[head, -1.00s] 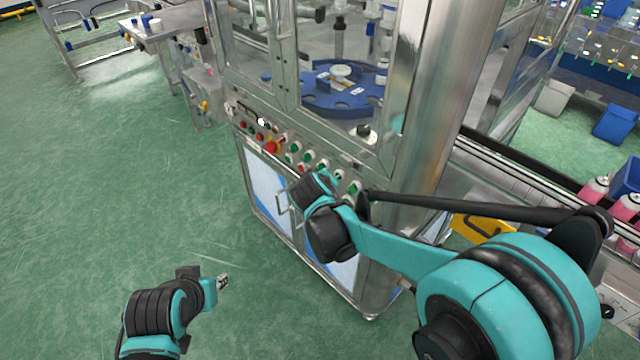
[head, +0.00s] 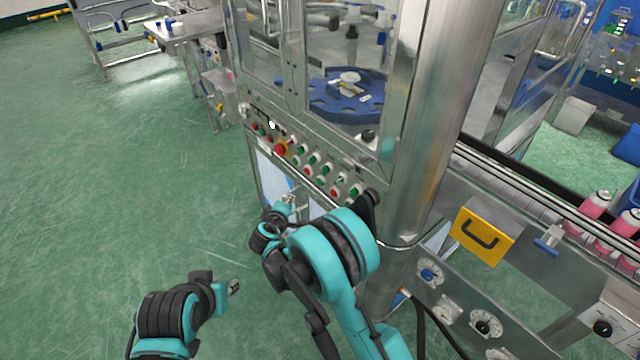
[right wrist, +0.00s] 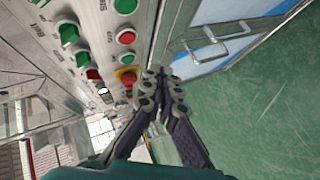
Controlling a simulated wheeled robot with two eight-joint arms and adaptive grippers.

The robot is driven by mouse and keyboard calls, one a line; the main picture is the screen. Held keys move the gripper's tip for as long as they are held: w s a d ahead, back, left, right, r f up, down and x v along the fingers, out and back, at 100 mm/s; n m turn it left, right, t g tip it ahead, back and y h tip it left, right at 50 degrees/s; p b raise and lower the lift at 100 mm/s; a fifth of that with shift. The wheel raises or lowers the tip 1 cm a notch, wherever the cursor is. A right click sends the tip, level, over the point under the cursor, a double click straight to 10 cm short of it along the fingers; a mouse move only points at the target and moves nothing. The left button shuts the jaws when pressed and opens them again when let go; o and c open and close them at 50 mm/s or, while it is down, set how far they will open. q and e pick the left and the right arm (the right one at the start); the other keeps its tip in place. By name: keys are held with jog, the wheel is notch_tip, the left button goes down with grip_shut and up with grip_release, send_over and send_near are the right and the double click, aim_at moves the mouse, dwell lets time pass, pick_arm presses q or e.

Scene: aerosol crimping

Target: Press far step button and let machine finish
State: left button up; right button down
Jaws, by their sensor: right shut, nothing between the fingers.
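The steel machine carries a button panel (head: 318,168) with rows of green and red buttons, several green ones along the top row, and a red emergency button (head: 281,149) on yellow near the far end. My right gripper (head: 288,199) is in front of the cabinet doors, just below the panel, apart from the buttons. In the right wrist view its fingers (right wrist: 163,84) are shut and empty, beside the panel's edge, with the red emergency button (right wrist: 127,76) behind them. My left gripper (head: 233,287) hangs over the floor at lower left; its finger gap is too small to tell.
A blue rotary table (head: 345,108) sits behind the machine's glass. A door handle (right wrist: 203,50) sticks out below the panel. A conveyor with pink cans (head: 597,205) and a yellow handled panel (head: 482,238) are at right.

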aim_at(320, 182)
jog(key=w+d, duration=0.5)
jog(key=d, duration=0.2)
dwell(0.5)
jog(key=shift+w+d, duration=0.1)
jog(key=shift+d, duration=0.05)
dwell(1.1)
jog(key=shift+w+d, duration=0.25)
jog(key=shift+d, duration=0.05)
jog(key=shift+w+d, duration=0.2)
jog(key=shift+d, duration=0.15)
dwell(0.6)
jog(key=shift+a, duration=0.1)
jog(key=shift+s+a, duration=0.5)
jog(key=shift+a, duration=0.1)
dwell(0.3)
